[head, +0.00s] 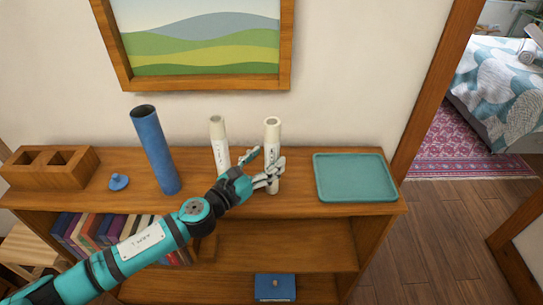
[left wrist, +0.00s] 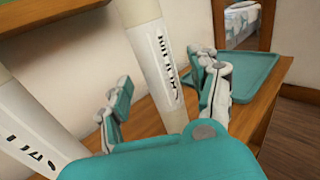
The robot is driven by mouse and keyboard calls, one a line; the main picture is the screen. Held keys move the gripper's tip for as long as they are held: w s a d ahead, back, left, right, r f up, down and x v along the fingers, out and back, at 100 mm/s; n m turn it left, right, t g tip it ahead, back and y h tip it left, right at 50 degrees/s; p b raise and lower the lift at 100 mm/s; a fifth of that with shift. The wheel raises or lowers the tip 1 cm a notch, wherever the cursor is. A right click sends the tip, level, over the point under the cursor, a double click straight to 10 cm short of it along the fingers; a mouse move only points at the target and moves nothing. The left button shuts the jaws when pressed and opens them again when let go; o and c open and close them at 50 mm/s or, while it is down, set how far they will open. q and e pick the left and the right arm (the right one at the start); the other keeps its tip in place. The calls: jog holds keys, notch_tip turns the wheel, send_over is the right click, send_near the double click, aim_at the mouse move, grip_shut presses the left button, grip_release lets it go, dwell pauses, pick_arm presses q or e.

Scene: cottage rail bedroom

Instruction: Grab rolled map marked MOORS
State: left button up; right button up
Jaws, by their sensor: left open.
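Two cream rolled maps stand upright on the wooden shelf top. The right rolled map (head: 272,130) also shows in the left wrist view (left wrist: 152,52), with dark lettering I cannot read surely. The left rolled map (head: 218,132) is at the left edge of the left wrist view (left wrist: 35,118), its lettering partly cut off. My left gripper (head: 262,172) is open at the right map. In the left wrist view its fingers (left wrist: 163,88) are on either side of that map, with gaps showing. I cannot tell which map is marked MOORS. My right gripper is out of view.
A tall blue tube (head: 153,150) leans slightly left of the maps, with a small blue lid (head: 119,182) beside it. A wooden divided box (head: 50,170) is at far left. A teal tray (head: 355,178) lies right of the maps. A framed picture (head: 200,84) hangs above.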

pick_arm(q)
jog(key=x, duration=0.2)
jog(key=shift+w+d, duration=0.25)
jog(key=shift+w, duration=0.05)
jog(key=shift+s+a, duration=0.1)
jog(key=shift+a, duration=0.05)
jog(key=shift+c, duration=0.9)
grip_shut()
